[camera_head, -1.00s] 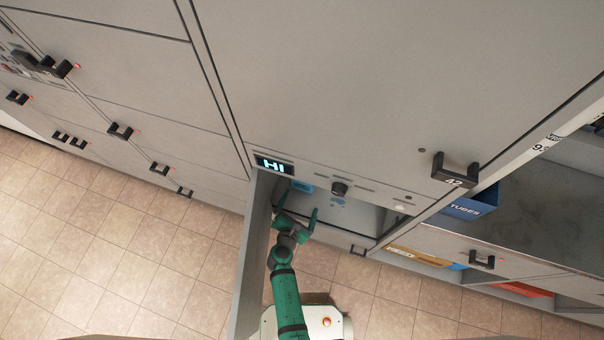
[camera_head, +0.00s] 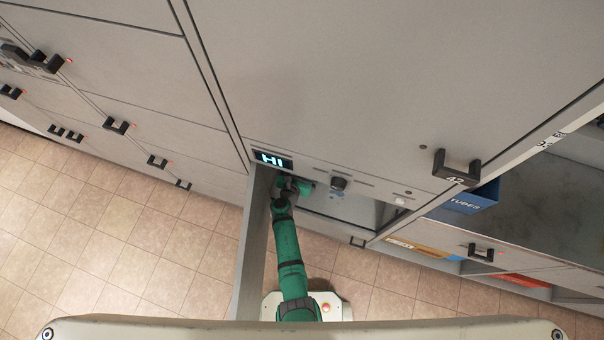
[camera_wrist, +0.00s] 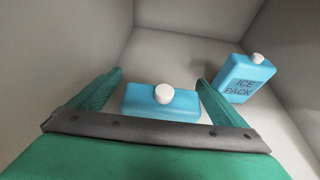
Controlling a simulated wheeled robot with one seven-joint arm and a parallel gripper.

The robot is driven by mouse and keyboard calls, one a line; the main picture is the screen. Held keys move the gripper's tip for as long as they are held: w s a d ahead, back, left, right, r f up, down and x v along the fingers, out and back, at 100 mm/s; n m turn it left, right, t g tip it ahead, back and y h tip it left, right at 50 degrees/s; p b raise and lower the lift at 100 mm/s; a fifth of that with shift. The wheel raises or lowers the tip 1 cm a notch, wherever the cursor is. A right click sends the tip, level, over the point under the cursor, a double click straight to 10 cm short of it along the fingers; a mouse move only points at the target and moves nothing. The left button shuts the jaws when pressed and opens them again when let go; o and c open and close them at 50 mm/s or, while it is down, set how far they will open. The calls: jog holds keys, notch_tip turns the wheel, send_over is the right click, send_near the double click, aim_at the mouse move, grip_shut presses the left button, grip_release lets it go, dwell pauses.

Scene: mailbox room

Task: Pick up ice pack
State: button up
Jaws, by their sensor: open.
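In the wrist view a blue ice pack (camera_wrist: 142,103) with a white cap lies between the two fingers of my gripper (camera_wrist: 160,92). The fingers are open, one on each side of it, with small gaps visible. A second blue pack (camera_wrist: 246,78), lettered ICE PACK and white-capped, stands tilted against the right wall, outside the fingers. In the head view my gripper (camera_head: 293,187) reaches into the open compartment below the HI display.
The compartment's light walls (camera_wrist: 200,18) close in around the packs. In the head view an open door (camera_head: 255,240) stands left of my arm.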

jog(key=shift+w+d+f, duration=0.15)
jog(key=shift+w+d, duration=0.1)
jog(key=shift+d, duration=0.1)
jog(key=c, duration=1.4)
